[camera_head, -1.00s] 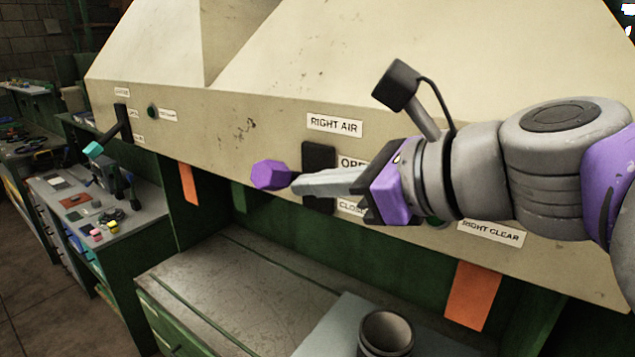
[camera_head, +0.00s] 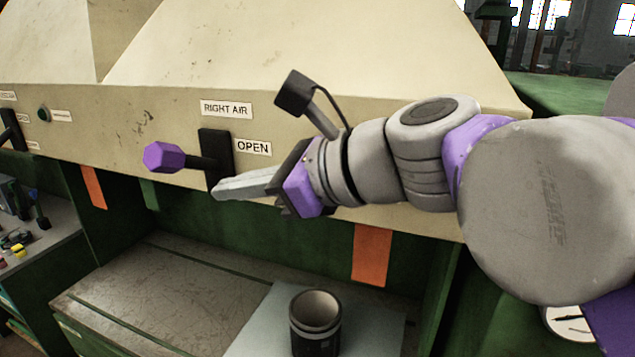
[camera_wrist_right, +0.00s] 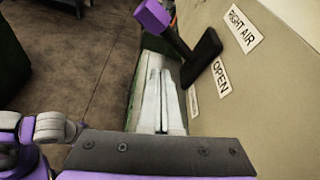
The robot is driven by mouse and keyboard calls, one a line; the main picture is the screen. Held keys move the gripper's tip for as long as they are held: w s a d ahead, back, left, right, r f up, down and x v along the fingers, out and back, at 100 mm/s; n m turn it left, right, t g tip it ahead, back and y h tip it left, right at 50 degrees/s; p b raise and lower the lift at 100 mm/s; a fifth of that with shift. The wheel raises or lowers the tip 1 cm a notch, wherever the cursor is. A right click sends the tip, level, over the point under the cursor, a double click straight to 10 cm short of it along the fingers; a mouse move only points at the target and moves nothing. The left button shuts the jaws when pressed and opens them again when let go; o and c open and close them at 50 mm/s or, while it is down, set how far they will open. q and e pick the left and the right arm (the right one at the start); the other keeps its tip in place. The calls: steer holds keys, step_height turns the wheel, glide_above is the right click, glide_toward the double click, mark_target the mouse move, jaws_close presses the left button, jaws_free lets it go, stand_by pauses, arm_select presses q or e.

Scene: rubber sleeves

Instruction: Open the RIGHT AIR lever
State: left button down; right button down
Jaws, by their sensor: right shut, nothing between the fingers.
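The RIGHT AIR lever has a purple faceted knob (camera_head: 163,157) on a dark shaft, which sticks out from a black slotted plate (camera_head: 217,148) on the cream panel. In the right wrist view the knob (camera_wrist_right: 152,16) is at the top, with the plate (camera_wrist_right: 203,55) beside it. The OPEN label (camera_head: 253,147) is right of the plate's upper part. My right gripper (camera_head: 216,190) is shut and empty. Its fingertips are just below the lever's shaft, in front of the plate's lower end; I cannot tell if they touch it. My left gripper is not in view.
A dark cylindrical cup (camera_head: 315,325) stands on the bench (camera_head: 150,285) below the panel. An orange strip (camera_head: 371,254) hangs under the panel edge. Another lever (camera_head: 12,130) is at the far left. The space left of the purple knob is clear.

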steer(key=v, duration=0.9)
steer(key=shift+w+d, duration=0.15)
steer(key=shift+d, duration=0.05)
steer(key=shift+r, duration=0.1)
